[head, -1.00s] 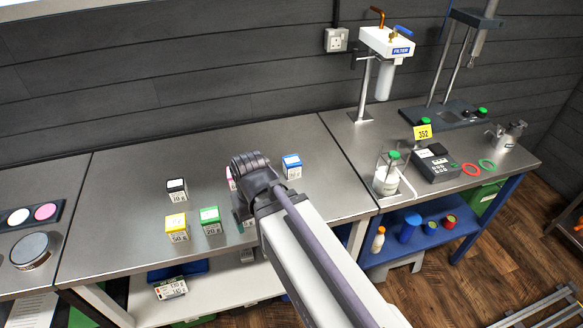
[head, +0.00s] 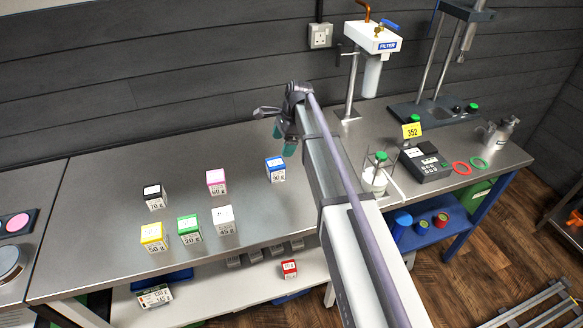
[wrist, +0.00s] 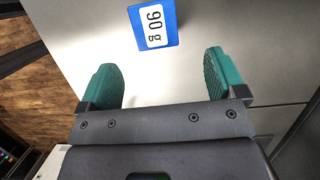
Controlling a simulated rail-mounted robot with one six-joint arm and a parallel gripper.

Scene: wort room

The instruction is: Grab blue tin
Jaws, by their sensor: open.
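My gripper (head: 285,140) has teal fingers and hangs just behind and above the tin in the head view. The wrist view shows my gripper (wrist: 165,72) open and empty, with bare steel between its fingers. It does not touch the tin.
Nearby tins are pink (head: 216,181), white (head: 223,219), green (head: 189,229), yellow (head: 153,236) and black (head: 154,196). A filter stand (head: 372,40) and a bottle (head: 375,178) are to the right. A red tin (head: 289,268) sits on the lower shelf.

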